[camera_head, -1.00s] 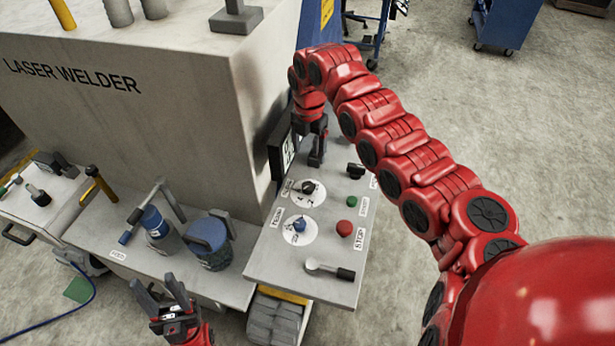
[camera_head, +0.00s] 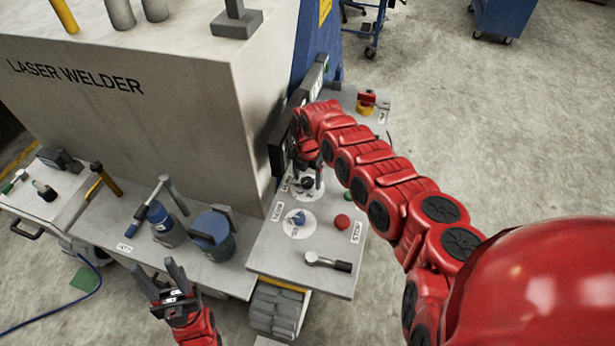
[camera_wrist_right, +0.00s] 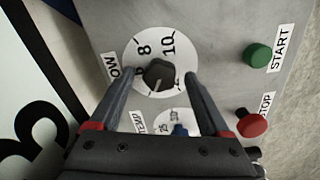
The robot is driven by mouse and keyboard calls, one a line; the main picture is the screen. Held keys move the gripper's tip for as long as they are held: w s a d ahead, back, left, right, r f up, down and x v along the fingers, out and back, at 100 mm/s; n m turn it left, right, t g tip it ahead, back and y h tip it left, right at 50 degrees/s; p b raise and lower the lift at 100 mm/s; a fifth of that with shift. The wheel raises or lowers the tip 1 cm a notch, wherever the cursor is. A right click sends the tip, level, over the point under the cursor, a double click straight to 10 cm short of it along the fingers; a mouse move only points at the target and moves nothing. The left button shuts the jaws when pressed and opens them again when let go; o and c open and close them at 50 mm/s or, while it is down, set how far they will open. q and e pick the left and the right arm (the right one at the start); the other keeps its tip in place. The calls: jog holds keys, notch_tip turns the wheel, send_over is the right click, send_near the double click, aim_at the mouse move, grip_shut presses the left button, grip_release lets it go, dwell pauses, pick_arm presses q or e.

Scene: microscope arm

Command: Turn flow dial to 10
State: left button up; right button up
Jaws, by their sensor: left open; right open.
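In the head view the knob (camera_head: 307,183) is partly covered by my right gripper (camera_head: 308,178). My right gripper (camera_wrist_right: 152,85) is open, its two fingers on either side of the knob, with a gap visible. Whether the fingers reach the knob's height is unclear. The knob's pointer is hard to read. My left gripper (camera_head: 162,280) is open and empty, in front of the bench at the lower left.
A blue temp dial (camera_head: 298,219), red stop button (camera_head: 342,222) and green start button (camera_wrist_right: 257,55) are near the flow dial. A black-handled tool (camera_head: 328,262) lies on the panel's front. Blue containers (camera_head: 212,236) stand left. The laser welder (camera_head: 150,110) rises behind.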

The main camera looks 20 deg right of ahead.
jog(key=shift+c, duration=0.2)
grip_shut()
